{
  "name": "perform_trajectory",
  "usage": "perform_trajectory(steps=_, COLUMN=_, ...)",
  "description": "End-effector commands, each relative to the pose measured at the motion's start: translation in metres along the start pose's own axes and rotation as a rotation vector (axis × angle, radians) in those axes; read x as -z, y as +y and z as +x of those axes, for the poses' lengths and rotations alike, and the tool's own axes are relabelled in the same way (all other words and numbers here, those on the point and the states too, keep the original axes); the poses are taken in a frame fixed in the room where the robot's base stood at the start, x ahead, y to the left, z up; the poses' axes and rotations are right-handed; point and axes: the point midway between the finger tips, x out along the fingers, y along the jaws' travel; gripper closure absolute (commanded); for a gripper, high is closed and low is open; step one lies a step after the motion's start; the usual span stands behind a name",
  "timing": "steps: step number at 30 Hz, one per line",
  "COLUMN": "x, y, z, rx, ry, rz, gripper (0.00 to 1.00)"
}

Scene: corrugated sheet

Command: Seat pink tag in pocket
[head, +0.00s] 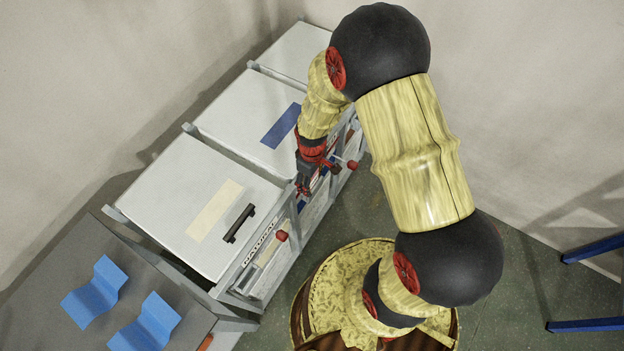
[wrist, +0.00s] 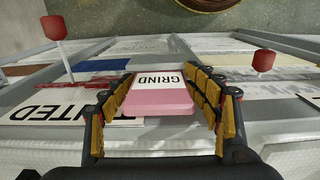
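The pink tag (wrist: 160,92) shows in the wrist view, with a white face reading GRIND upside down. It lies between the yellow-padded fingers of my gripper (wrist: 162,105), which appear shut on its two sides. In the head view my gripper (head: 308,185) is at the front of the middle white-lidded bin (head: 240,112); the tag cannot be made out there. In the wrist view a white label ending in NTED (wrist: 50,112) lies on the bin front left of the gripper. I cannot clearly make out the pocket; the tag and fingers cover part of the front.
The nearest bin (head: 165,180) has a cream strip, a black handle and a NATURAL label (head: 261,243). Red knobs (head: 282,237) stick out from the fronts. A grey table (head: 60,265) with blue angled holders (head: 95,292) is at lower left. Dark floor lies right of the bins.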

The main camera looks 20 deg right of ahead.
Motion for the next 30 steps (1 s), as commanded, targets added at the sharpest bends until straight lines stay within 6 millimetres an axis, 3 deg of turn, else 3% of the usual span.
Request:
perform_trajectory(steps=6, x=-0.004, y=-0.004, z=0.005, rx=0.007, ry=-0.01, rz=0.001, gripper=0.35)
perform_trajectory(steps=14, x=-0.003, y=-0.003, z=-0.007, rx=0.006, ry=-0.007, rz=0.001, gripper=0.34)
perform_trajectory(steps=30, x=-0.001, y=-0.001, z=-0.112, rx=0.003, ry=-0.003, rz=0.0, gripper=0.34)
